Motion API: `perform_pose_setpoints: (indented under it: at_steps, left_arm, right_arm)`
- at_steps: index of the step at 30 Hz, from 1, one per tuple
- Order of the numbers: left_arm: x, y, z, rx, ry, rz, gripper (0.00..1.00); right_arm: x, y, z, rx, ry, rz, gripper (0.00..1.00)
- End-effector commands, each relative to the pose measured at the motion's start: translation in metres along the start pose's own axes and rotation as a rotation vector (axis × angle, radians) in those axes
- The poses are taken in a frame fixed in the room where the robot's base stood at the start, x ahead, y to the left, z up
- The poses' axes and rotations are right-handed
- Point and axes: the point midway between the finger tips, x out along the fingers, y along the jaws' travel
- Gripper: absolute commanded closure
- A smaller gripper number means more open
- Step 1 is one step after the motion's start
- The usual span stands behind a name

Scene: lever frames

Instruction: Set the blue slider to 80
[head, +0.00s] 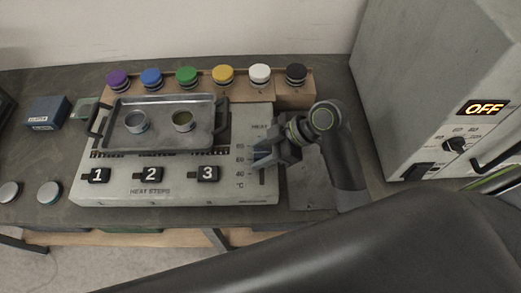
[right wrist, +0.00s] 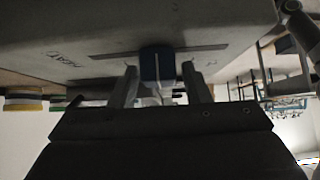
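The blue slider (head: 262,152) sits in the slot of the HEAT scale at the right end of the grey heater panel (head: 130,190). The scale has small marks beside the slot, with 40 near the lower end. The slider is partly covered, so its exact reading cannot be told. My right gripper (head: 268,156) is at the slider, coming from the right. In the right wrist view the blue slider (right wrist: 157,64) stands between the two fingers, with a small gap on each side. The gripper is open around it. My left gripper is out of view.
A metal tray (head: 160,107) with two small cups stands on the panel. Numbered black switches line its front. Several coloured-lid jars stand on a wooden rack (head: 215,92) behind. A grey cabinet (head: 415,75) with an OFF display stands at right.

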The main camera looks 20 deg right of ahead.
Motion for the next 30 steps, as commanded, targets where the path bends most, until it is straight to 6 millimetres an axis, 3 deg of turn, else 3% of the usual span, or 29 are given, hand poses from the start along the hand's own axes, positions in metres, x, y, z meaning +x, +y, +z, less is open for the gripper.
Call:
perform_pose_setpoints:
  at_steps: [2,9,15,24,30]
  left_arm:
    - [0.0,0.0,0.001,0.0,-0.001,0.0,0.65]
    - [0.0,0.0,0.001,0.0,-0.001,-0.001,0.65]
    - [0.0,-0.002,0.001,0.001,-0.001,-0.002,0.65]
    - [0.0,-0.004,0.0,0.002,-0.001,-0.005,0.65]
    - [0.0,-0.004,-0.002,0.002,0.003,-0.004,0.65]
  right_arm:
    - [0.0,0.0,0.0,0.0,0.0,0.0,0.67]
    - [0.0,0.0,0.0,0.0,0.0,0.0,0.99]
    - [0.0,0.003,0.0,-0.001,-0.001,0.0,1.0]
    - [0.0,0.041,0.0,-0.002,-0.001,0.0,1.0]
    - [0.0,0.046,0.0,-0.001,0.001,0.003,1.0]
